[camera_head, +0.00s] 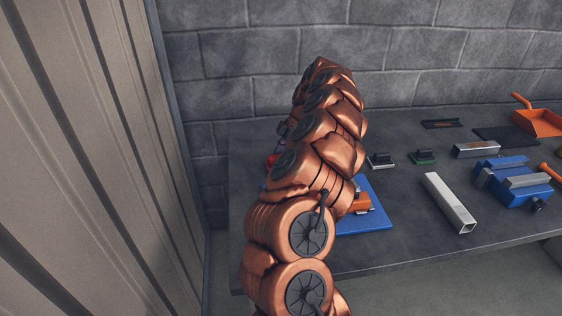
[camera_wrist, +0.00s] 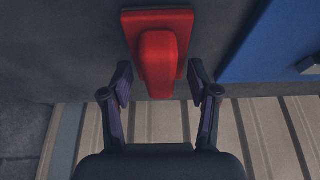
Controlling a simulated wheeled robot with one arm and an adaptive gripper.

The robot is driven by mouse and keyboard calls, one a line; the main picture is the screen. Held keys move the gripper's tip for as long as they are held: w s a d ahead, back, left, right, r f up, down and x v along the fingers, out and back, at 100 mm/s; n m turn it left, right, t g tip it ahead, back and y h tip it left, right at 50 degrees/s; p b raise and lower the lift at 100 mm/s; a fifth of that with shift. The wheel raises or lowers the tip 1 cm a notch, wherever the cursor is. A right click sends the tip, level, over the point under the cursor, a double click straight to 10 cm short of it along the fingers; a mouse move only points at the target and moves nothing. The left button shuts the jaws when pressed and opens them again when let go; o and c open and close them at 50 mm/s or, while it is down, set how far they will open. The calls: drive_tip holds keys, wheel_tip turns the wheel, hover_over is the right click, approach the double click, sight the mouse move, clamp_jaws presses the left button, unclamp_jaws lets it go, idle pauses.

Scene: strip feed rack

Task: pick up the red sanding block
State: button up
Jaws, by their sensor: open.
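The red sanding block (camera_wrist: 158,45) lies on the dark bench top in the wrist view, with a flat red base and a raised rounded grip. My gripper (camera_wrist: 160,80) is open, with one dark finger on each side of the block's grip and visible gaps between. No contact shows. In the head view only a small red patch (camera_head: 271,160) shows at the left edge of my arm, probably this block.
A blue mat (camera_head: 372,221) with an orange item (camera_head: 362,203) lies right of my arm. Black-handled blocks, one grey (camera_head: 381,160) and one green (camera_head: 423,157), stand behind. A square tube (camera_head: 449,202), blue vise (camera_head: 512,183) and orange dustpan (camera_head: 540,123) are further right.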

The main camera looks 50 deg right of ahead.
clamp_jaws()
idle(0.5)
wheel_tip(320, 180, up, 10)
drive_tip(key=shift+r+b, duration=0.1)
drive_tip(key=shift+b, duration=0.85)
